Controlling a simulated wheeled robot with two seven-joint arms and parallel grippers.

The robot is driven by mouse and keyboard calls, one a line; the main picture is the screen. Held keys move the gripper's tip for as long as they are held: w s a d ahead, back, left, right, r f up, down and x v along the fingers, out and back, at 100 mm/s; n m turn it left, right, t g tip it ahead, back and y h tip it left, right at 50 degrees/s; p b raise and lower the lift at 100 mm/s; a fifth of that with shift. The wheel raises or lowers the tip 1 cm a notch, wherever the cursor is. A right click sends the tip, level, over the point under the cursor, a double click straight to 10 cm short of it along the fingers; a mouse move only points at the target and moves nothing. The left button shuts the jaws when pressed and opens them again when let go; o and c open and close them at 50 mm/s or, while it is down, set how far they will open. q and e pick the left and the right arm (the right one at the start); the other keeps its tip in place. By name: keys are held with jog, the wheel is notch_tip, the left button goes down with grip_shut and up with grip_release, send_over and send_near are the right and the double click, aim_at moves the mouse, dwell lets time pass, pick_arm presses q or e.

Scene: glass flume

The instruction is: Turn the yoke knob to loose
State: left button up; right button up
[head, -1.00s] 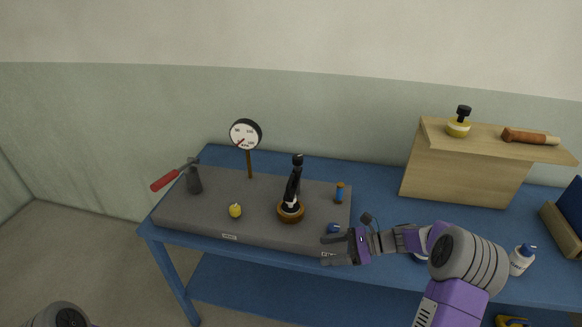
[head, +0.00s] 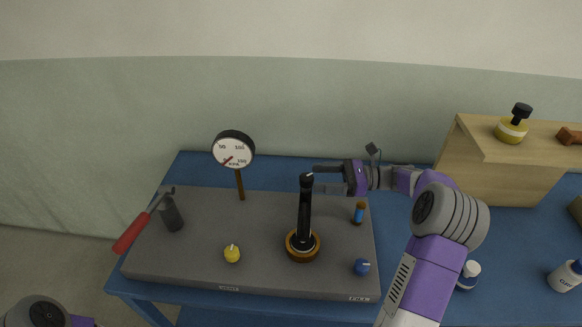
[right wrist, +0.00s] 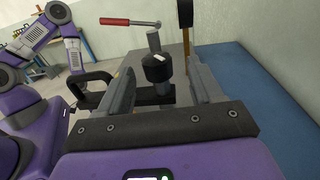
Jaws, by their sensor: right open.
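A black upright column (head: 304,217) stands on a round wooden and brass base (head: 302,248) on the grey bench slab. A dark knob (head: 307,178) with a pale mark sits at its top. In the right wrist view, the black knob (right wrist: 157,67) with a white mark shows ahead, between the lines of my fingers. My right gripper (head: 318,179) is open, with its fingers pointing left at the column's top, close to the knob. I cannot tell whether they touch it. My left gripper is out of view.
A dial gauge (head: 233,151) stands behind on a post. A pump with a red handle (head: 132,233) is at the left. Yellow (head: 232,254) and blue (head: 361,267) knobs and a small orange-blue piece (head: 359,213) sit low on the slab. A wooden shelf (head: 505,175) rises at the right.

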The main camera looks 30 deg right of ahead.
aim_at(304, 177)
jog(key=x, duration=0.3)
jog(key=b+x, duration=0.1)
jog(key=x, duration=0.1)
jog(key=shift+s+a, duration=0.25)
jog(key=shift+w+a, duration=0.35)
jog(key=shift+a, duration=0.2)
jog(key=c, duration=0.9)
jog(key=shift+c, duration=0.2)
